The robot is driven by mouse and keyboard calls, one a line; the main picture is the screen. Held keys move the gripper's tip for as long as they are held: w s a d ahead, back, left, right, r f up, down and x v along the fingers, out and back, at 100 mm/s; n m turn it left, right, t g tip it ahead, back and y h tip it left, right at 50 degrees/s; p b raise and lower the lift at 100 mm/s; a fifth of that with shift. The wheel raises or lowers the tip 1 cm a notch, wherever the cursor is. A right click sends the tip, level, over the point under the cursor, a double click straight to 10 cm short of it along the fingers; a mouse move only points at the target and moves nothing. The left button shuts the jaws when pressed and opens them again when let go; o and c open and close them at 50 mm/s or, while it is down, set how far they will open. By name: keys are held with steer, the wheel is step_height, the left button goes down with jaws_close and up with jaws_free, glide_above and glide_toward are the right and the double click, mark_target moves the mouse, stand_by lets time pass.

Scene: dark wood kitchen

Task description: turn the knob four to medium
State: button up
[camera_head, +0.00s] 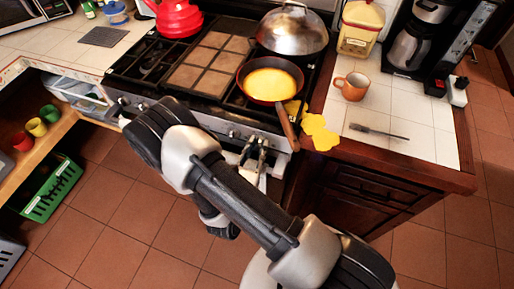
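The stove front panel (210,121) runs below the cooktop and carries several knobs. One knob (122,101) shows at the left end, and another knob (233,134) shows just left of my gripper. My gripper (255,143) is at the right part of the panel, its fingers pointing at the stove. The two fingers look apart, at the row of knobs. Whether a knob sits between them or touches them is too small to tell. My arm hides the middle of the panel. No knob numbers or settings can be read.
A pan (270,82) with yellow content sits on the right burners, its handle (287,128) jutting over the front edge near my gripper. Yellow pieces (320,133) lie beside it. A red kettle (178,18) and a domed lid (292,31) stand behind. The right counter holds an orange mug (352,86).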

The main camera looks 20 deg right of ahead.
jaws_close()
stand_by(0.4)
steer(key=n+p, duration=0.1)
steer(key=n, duration=0.3)
steer(key=shift+w+a+p, duration=0.1)
steer(key=shift+a+p, duration=0.1)
steer(key=shift+p, duration=0.2)
steer(key=n, duration=0.2)
steer(key=n+p, duration=0.1)
steer(key=n, duration=0.1)
steer(key=shift+w+a+f, duration=0.15)
steer(key=n, duration=0.3)
steer(key=n+p, duration=0.1)
steer(key=n, duration=0.1)
steer(key=shift+w+a+f, duration=0.1)
steer(key=shift+a+f, duration=0.05)
steer(key=shift+f, duration=0.1)
steer(key=n, duration=0.4)
steer(key=shift+f+n, duration=0.3)
